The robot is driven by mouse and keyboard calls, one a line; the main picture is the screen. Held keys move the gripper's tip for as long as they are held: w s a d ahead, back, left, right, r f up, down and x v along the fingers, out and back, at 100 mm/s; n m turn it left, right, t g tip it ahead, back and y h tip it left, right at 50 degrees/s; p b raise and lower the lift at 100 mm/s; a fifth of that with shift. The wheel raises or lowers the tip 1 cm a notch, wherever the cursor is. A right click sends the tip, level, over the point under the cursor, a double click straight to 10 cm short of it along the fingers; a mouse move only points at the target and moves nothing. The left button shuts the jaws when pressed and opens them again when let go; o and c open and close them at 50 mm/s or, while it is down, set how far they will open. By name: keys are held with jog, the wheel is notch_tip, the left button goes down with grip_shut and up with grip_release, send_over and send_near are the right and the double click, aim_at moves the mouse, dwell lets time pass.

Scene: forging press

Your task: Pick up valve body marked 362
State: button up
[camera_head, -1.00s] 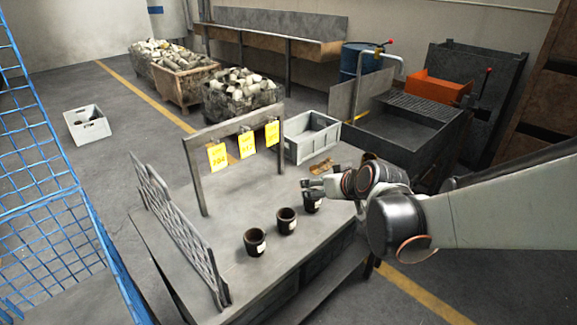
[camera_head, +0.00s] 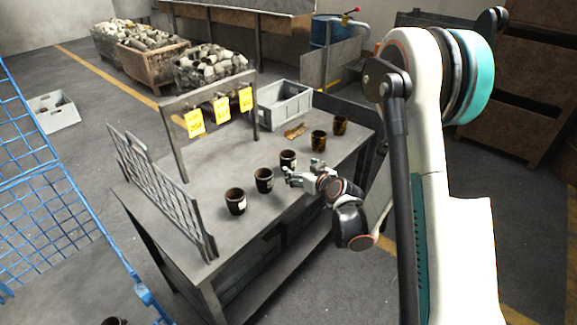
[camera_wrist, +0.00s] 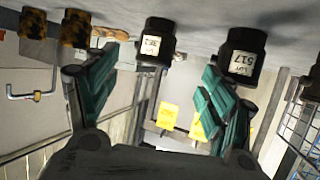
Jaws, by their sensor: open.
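The valve body marked 362 (camera_wrist: 158,40) is a dark cup with a white label, and it also shows in the head view (camera_head: 288,159) on the grey workbench (camera_head: 205,168). The wrist picture is upside down. My gripper (camera_wrist: 161,62) is open and empty, with the valve body lying between its fingers in the picture, closer to the left finger. In the head view my gripper (camera_head: 304,173) is low over the bench beside that valve body; contact cannot be told. A similar valve body marked 517 (camera_wrist: 243,58) stands beside it (camera_head: 264,180).
Another dark valve body (camera_head: 235,201) stands at the left of the row. Two rusty-yellow cups (camera_head: 318,140) (camera_head: 340,125) stand to the right. Behind are a sign frame with yellow tags (camera_head: 221,109), a grey crate (camera_head: 285,103) and a small brown object (camera_head: 295,131). A metal rack (camera_head: 165,190) borders the left.

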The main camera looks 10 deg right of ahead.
aim_at(290, 164)
jog(key=b+x, duration=0.1)
jog(key=x, duration=0.6)
jog(key=shift+f, duration=0.15)
jog(key=shift+d+b+x, duration=0.1)
jog(key=shift+b+x, duration=0.65)
jog(key=shift+x, duration=0.75)
jog(key=shift+d+b+x, duration=0.15)
jog(key=shift+b+x, duration=0.6)
jog(key=shift+x, duration=0.75)
jog(key=shift+w, duration=0.1)
jog(key=shift+c, duration=0.2)
jog(key=c, duration=1.3)
